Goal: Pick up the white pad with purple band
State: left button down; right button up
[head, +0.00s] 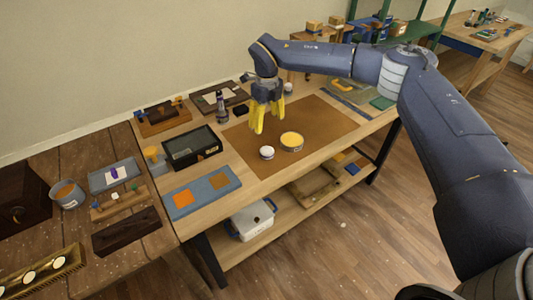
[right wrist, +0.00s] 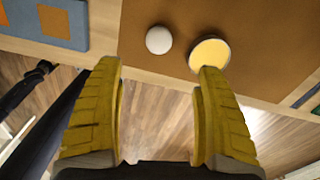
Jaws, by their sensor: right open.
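A small white piece with a purple mark (head: 118,172), which looks like the white pad with purple band, lies on a grey tray (head: 97,183) at the left in the head view. It does not show in the right wrist view. My right gripper (head: 258,130) is open and empty, its yellow fingers pointing down over the brown mat (head: 325,121), well to the right of that tray. Its two fingers also show apart in the right wrist view (right wrist: 159,66). My left gripper is not in view.
A white round piece (head: 267,152) and a yellow-topped round tin (head: 292,141) stand on the mat near my right gripper. A black open box (head: 207,153), a blue board with orange squares (head: 215,184) and a metal pot (head: 68,194) lie leftward. The mat's right part is clear.

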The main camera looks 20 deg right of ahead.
aim_at(267, 149)
notch_tip(267, 149, down, 16)
jog(key=shift+r, duration=0.25)
dwell(0.6)
jog(key=shift+c, duration=0.3)
jog(key=c, duration=1.1)
